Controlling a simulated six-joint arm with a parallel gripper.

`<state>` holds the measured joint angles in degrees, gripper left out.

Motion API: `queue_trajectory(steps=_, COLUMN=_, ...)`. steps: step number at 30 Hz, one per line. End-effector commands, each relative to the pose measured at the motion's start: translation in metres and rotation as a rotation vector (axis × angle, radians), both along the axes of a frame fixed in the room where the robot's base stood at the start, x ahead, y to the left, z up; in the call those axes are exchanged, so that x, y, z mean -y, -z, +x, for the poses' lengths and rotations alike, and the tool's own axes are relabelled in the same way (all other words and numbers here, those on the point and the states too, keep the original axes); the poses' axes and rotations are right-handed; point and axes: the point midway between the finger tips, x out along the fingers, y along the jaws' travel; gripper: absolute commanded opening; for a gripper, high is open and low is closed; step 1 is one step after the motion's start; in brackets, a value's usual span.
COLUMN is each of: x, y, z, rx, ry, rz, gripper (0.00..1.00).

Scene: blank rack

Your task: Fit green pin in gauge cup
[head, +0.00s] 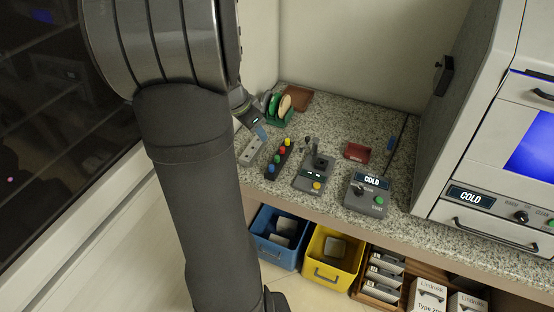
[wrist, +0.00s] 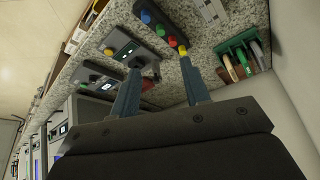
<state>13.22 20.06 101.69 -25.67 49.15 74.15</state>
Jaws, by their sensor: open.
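The green pin (wrist: 159,30) stands in a dark rack (head: 272,172) between the blue pin (wrist: 146,17) and the red pin (wrist: 171,41). The yellow pin (wrist: 183,50) is at the rack's end. A grey gauge unit (head: 307,184) stands right of the rack in the head view, with a dark upright post and a yellow button; I take its dark socket (head: 321,162) for the gauge cup, but cannot be sure. My gripper (wrist: 160,62) is open and empty, its fingers apart.
A grey block with holes (head: 251,150) lies left of the rack. A red tray (head: 357,152) and a COLD control box (head: 367,194) are to the right. Blue (head: 273,251) and yellow (head: 333,270) bins sit below.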

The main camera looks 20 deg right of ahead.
Motion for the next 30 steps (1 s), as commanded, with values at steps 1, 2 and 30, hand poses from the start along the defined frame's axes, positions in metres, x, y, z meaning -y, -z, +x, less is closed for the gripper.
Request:
queue_trajectory(steps=1, x=0.001, y=0.005, z=0.000, rx=0.000, ry=0.002, rz=0.000, gripper=0.43)
queue_trajectory(steps=2, x=0.003, y=0.009, z=0.000, rx=0.000, ry=0.003, rz=0.000, gripper=0.43)
queue_trajectory(steps=30, x=0.055, y=0.129, z=0.017, rx=-0.002, ry=0.003, rz=0.002, gripper=0.43)
